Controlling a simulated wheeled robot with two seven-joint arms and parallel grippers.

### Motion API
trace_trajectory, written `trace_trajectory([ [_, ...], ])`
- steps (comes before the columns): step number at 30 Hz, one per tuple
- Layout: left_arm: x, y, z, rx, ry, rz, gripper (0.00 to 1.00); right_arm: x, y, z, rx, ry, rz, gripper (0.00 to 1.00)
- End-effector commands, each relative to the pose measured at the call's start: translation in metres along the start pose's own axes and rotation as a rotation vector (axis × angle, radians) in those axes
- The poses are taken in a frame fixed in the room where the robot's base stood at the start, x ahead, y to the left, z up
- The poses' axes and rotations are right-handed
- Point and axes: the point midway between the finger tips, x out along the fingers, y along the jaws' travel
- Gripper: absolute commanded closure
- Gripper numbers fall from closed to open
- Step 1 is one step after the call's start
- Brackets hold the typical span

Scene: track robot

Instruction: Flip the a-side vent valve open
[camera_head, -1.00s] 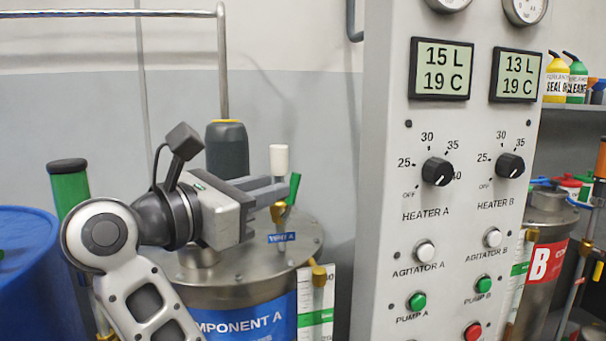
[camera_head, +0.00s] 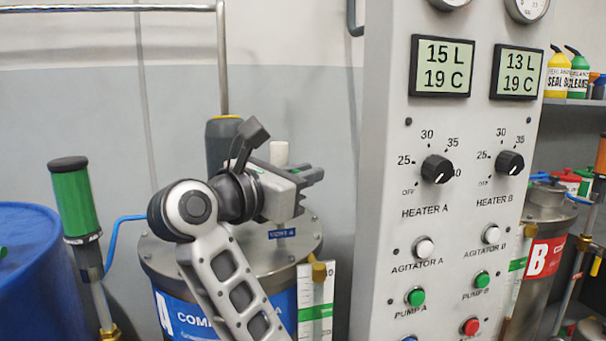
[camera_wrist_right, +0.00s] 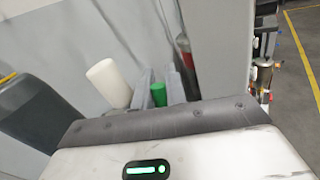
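My right gripper (camera_head: 316,177) is above the lid (camera_head: 308,246) of the component A tank, near the blue vent A label (camera_head: 283,234). In the right wrist view, the green vent valve handle (camera_wrist_right: 158,94) shows between the two fingers (camera_wrist_right: 159,88). The fingers stand apart on either side of it; whether they touch it is not clear. In the head view the handle and valve body are hidden behind my gripper and wrist, so the handle's angle cannot be told. My left gripper is not in view.
A white capped post (camera_head: 279,153) and a dark motor (camera_head: 222,142) stand close behind my gripper. The control panel (camera_head: 385,215) rises just to the right. A green-topped tube (camera_head: 75,200) and a blue drum (camera_head: 32,275) are on the left.

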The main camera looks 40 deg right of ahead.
Motion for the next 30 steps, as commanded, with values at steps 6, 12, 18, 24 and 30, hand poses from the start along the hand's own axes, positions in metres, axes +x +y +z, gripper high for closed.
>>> trace_trajectory([
  [6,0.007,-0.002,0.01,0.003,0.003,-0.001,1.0,-0.005,0.003,-0.004,-0.055,-0.081,0.013,1.0],
  [12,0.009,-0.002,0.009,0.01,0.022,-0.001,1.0,-0.013,0.009,0.001,-0.139,-0.209,0.029,1.0],
  [18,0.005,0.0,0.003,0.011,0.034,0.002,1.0,-0.014,0.01,0.004,-0.149,-0.224,0.031,1.0],
  [24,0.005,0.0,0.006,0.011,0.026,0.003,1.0,-0.014,0.01,0.004,-0.149,-0.223,0.031,0.77],
  [30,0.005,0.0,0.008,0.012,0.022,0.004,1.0,-0.014,0.009,0.004,-0.147,-0.223,0.031,0.77],
])
